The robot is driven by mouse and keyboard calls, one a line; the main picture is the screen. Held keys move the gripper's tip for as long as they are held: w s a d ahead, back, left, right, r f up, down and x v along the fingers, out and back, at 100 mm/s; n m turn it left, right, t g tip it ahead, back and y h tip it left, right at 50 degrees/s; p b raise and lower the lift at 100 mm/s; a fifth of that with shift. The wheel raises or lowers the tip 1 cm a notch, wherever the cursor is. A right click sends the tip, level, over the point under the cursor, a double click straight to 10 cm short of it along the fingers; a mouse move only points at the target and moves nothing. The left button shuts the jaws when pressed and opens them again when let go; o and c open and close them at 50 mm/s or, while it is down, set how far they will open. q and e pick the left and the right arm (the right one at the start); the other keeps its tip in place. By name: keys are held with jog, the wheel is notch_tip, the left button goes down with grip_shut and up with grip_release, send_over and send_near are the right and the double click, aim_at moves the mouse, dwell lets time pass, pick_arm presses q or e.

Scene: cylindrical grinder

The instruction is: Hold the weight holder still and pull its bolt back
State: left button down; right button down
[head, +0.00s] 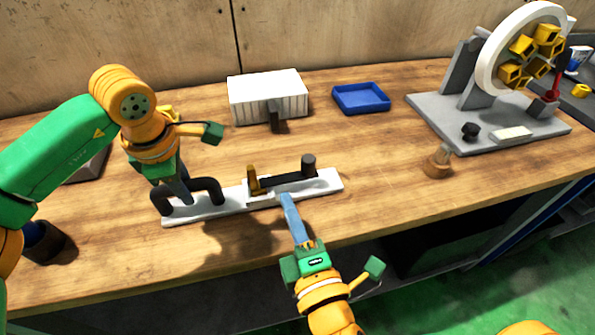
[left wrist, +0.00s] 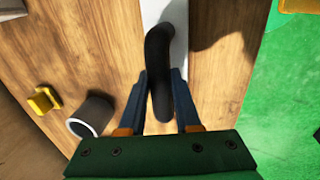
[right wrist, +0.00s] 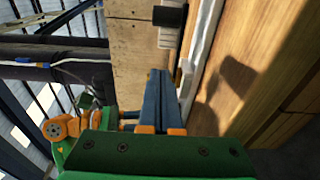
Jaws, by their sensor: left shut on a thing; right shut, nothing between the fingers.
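The weight holder is a long pale plate (head: 222,206) lying on the wooden bench, with a black arched handle (head: 208,184) at its left end. It carries a dark bar, a black post (head: 308,164) on the right and a brownish-yellow upright knob (head: 252,178), seemingly the bolt's. My left gripper (head: 184,195) is shut on the black handle, which also shows between its fingers in the left wrist view (left wrist: 160,75). My right gripper (head: 286,197) is shut and empty, its tips at the plate's front edge, right of the knob. Contact with the holder is unclear. In the right wrist view, the fingers (right wrist: 160,75) are together.
A white ribbed box (head: 268,92) and a blue tray (head: 361,97) stand behind the holder. A grey machine with a white wheel (head: 490,60) is at the back right. A dark cup (head: 48,243) is at the left.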

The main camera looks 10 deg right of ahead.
pick_arm(q)
jog(key=shift+f, duration=0.1)
pick_arm(e)
jog(key=w, duration=0.7)
jog(key=shift+w+a, duration=0.3)
jog(key=d, duration=0.3)
jog(key=shift+s, duration=0.1)
jog(key=shift+s+d, duration=0.1)
jog(key=shift+d, duration=0.3)
jog(key=d, duration=0.5)
jog(key=shift+d, duration=0.1)
